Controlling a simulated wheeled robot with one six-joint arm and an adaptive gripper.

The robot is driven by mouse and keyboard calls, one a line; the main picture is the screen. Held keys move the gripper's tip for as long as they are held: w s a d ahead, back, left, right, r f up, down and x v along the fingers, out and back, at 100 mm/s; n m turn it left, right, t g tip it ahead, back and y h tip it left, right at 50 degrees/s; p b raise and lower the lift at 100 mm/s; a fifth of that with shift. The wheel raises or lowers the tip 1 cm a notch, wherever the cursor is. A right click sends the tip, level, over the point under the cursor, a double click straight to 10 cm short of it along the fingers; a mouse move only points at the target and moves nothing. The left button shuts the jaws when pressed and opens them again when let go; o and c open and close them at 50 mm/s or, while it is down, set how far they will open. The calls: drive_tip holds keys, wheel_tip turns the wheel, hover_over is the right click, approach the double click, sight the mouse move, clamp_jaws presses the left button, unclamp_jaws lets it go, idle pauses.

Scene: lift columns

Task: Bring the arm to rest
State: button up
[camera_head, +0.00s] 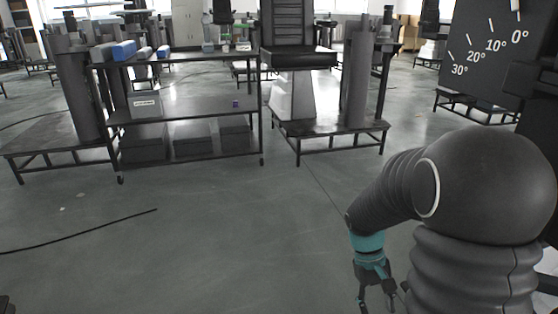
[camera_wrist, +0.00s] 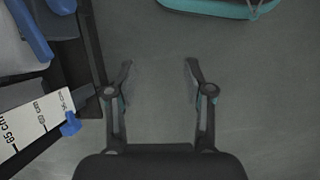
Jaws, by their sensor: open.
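My gripper (camera_head: 376,296) hangs at the end of my dark arm at the lower right in the head view, pointing down over the grey floor. In the wrist view, the two fingers of my gripper (camera_wrist: 159,80) stand apart with only bare floor between them. Nothing is held. My teal wrist section shows just above the fingers in the head view.
A shelf cart (camera_head: 190,109) with blue and grey items stands at the left, beside a lift column on a low platform (camera_head: 330,127). A black cable (camera_head: 80,234) lies on the floor at left. The floor (camera_head: 230,240) in the middle is mostly clear.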

drive_tip(key=s+a+r+t+p, duration=0.1)
drive_tip(key=s+a+r+t, duration=0.1)
drive_tip(key=r, duration=0.5)
drive_tip(key=s+a+r+m+t+y+p, duration=0.1)
drive_tip(key=s+a+r+t, duration=0.1)
drive_tip(key=s+r+t, duration=0.2)
drive_tip(key=s+a+r+t+y+p, duration=0.1)
drive_tip(key=s+a+r+t, duration=0.2)
drive_tip(key=r, duration=0.7)
drive_tip(key=shift+s+r+m+t, duration=0.3)
drive_tip(key=shift+s+t, duration=0.2)
drive_tip(key=shift+s, duration=0.5)
